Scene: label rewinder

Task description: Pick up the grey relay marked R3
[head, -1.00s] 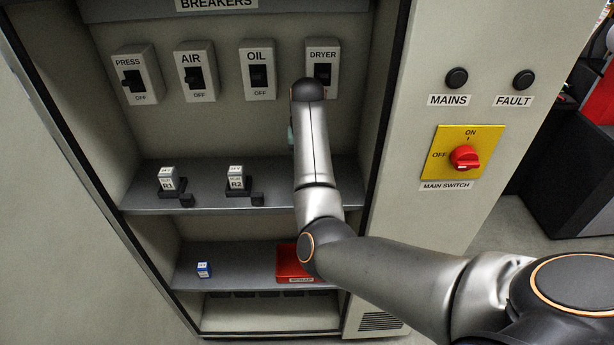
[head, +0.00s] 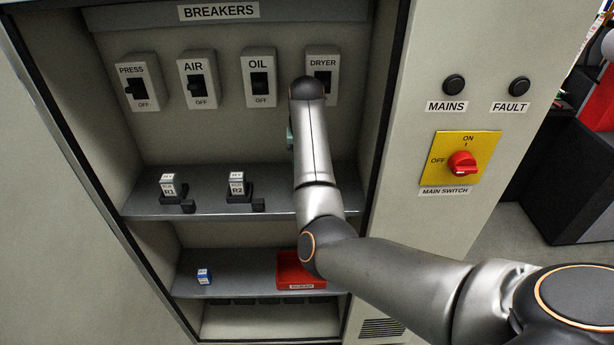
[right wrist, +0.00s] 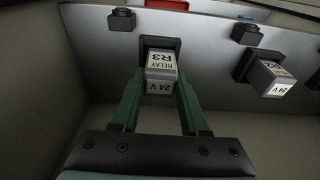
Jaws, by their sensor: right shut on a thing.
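The grey relay R3 (right wrist: 161,66) shows in the right wrist view, its label upside down, in front of a black socket (right wrist: 158,43). I cannot tell whether it is fully seated. My right gripper (right wrist: 161,84) has its green fingers on both sides of this relay and is shut on it. In the head view my right arm hides R3 and nearly all of the gripper; only a sliver of green shows beside the arm. My left gripper is in neither view.
Relays R1 (head: 168,187) and R2 (head: 237,186) stand on the upper shelf (head: 205,205). A blue relay-like block (head: 204,276) and a red bin (head: 299,283) are on the lower shelf. Breakers, including DRYER (head: 328,64), line the back wall above. The main switch (head: 462,163) is at right.

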